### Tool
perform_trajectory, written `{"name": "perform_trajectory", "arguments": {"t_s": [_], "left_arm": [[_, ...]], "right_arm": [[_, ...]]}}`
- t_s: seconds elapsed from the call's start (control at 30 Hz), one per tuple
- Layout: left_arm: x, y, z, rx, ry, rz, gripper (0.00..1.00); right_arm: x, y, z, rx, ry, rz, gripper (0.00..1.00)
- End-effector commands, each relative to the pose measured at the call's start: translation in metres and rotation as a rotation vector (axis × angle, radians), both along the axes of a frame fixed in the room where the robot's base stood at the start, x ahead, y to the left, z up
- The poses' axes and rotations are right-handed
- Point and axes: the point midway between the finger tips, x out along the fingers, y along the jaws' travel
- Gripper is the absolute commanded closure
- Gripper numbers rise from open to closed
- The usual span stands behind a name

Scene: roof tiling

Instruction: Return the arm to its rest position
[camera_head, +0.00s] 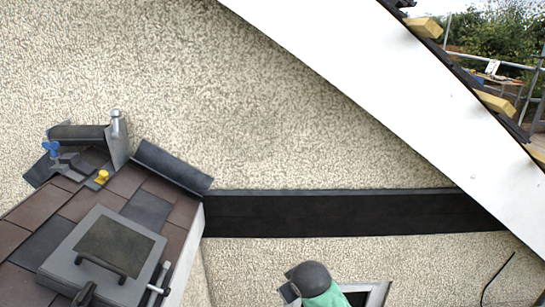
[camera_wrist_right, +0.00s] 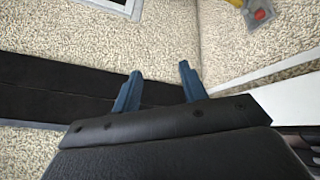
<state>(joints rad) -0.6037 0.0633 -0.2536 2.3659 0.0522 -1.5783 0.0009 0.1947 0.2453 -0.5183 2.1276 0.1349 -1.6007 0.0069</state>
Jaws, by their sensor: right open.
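My right gripper (camera_wrist_right: 160,70) shows in the right wrist view. Its two blue fingers are spread apart with nothing between them. Past the fingers are a dark horizontal band (camera_wrist_right: 52,82) and the pebbledash wall (camera_wrist_right: 165,40). In the head view neither gripper can be seen. A dark rounded part with a green section shows at the bottom centre there and seems to be part of my arm. My left gripper is in neither view.
A tiled roof (camera_head: 50,207) fills the lower left of the head view. A grey board with a handle (camera_head: 105,250) and a hammer (camera_head: 157,284) lie on it. A white sloping board (camera_head: 400,90) crosses the upper right. A window frame (camera_head: 375,293) shows at the bottom.

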Motion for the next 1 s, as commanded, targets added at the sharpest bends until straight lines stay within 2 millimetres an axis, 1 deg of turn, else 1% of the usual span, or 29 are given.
{"name": "perform_trajectory", "arguments": {"t_s": [0.03,0.23,0.37,0.5,0.67,0.77,0.9,1.0], "left_arm": [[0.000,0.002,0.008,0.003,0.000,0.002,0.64],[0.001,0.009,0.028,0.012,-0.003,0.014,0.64],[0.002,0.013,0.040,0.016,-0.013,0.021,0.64],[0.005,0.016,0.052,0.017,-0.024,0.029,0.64],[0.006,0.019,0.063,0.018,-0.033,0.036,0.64],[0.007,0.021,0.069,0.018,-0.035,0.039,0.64],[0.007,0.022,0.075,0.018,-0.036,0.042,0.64],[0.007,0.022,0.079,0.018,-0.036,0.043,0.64]], "right_arm": [[-0.015,-0.004,0.006,0.019,-0.001,-0.016,0.57],[-0.064,-0.027,0.017,0.078,0.003,-0.095,0.57],[-0.098,-0.043,0.018,0.109,0.022,-0.147,0.57],[-0.134,-0.058,0.013,0.136,0.057,-0.202,0.57],[-0.177,-0.072,0.000,0.159,0.120,-0.254,0.57],[-0.205,-0.079,-0.013,0.166,0.172,-0.285,0.57],[-0.248,-0.084,-0.038,0.167,0.261,-0.323,0.57],[-0.279,-0.084,-0.053,0.166,0.323,-0.338,0.57]]}}
